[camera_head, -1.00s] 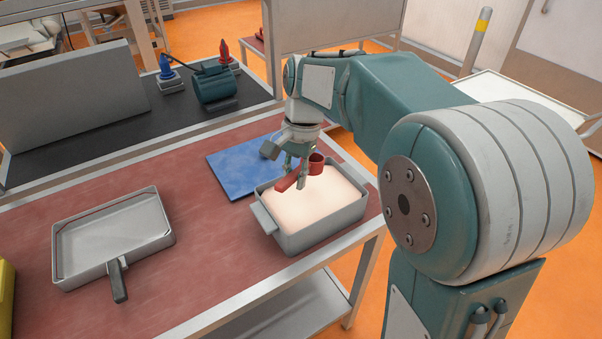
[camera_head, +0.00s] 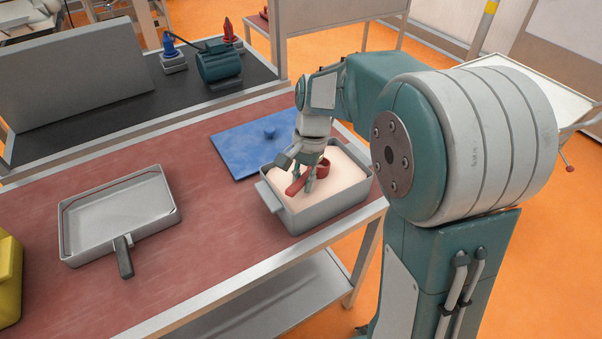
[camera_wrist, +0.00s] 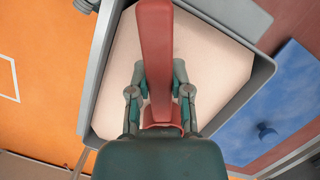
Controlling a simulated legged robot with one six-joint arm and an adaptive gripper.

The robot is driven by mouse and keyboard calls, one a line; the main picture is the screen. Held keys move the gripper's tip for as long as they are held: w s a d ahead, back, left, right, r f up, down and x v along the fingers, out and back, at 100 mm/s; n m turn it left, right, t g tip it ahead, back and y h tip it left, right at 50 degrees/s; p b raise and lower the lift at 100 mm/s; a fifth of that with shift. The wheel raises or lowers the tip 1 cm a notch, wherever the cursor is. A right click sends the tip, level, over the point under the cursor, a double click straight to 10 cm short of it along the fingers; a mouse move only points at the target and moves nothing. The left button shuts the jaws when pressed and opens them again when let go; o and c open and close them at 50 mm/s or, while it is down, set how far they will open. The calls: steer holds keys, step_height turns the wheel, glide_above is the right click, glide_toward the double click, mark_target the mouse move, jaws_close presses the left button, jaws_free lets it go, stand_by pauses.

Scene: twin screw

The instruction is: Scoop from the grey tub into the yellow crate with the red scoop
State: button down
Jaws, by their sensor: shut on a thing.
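The grey tub (camera_head: 312,222) stands near the right end of the red-topped table, filled with pale material (camera_head: 349,178). My gripper (camera_head: 308,182) is over the tub, pointing down and shut on the red scoop (camera_head: 297,186). The scoop's cup is low at the pale surface; I cannot tell how deep it sits. In the wrist view, the scoop's red handle (camera_wrist: 155,50) runs between the fingers of my gripper (camera_wrist: 160,92), above the pale fill (camera_wrist: 210,60). The yellow crate (camera_head: 8,285) shows only in part at the left edge; its inside is hidden.
A grey pan (camera_head: 120,215) with a dark handle (camera_head: 123,258) lies between crate and tub. A blue lid-like sheet with a knob (camera_head: 240,148) lies behind the tub. A dark shelf with a teal motor (camera_head: 219,67) stands behind. Bare tabletop (camera_head: 205,230) separates pan and tub.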

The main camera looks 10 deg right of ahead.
mark_target(307, 174)
steer(key=shift+w+d+f, duration=0.1)
steer(key=shift+d+f, duration=0.15)
steer(key=shift+f, duration=0.3)
steer(key=shift+w+d+f, duration=0.1)
steer(key=shift+d+f, duration=0.15)
steer(key=shift+f, duration=0.25)
steer(key=shift+w+d+f, duration=0.1)
steer(key=shift+w+d, duration=0.05)
steer(key=shift+w+f, duration=0.35)
steer(key=shift+f, duration=0.05)
steer(key=shift+d, duration=0.2)
steer(key=shift+a+r, duration=0.1)
steer(key=shift+r, duration=2.65)
steer(key=shift+s+a+r+t+h, duration=0.1)
steer(key=shift+a+r+t+h, duration=0.05)
steer(key=shift+r+t+h, duration=0.35)
steer(key=shift+s+a+r+t+h, duration=0.15)
steer(key=shift+r+t+h, duration=0.2)
steer(key=shift+r, duration=0.2)
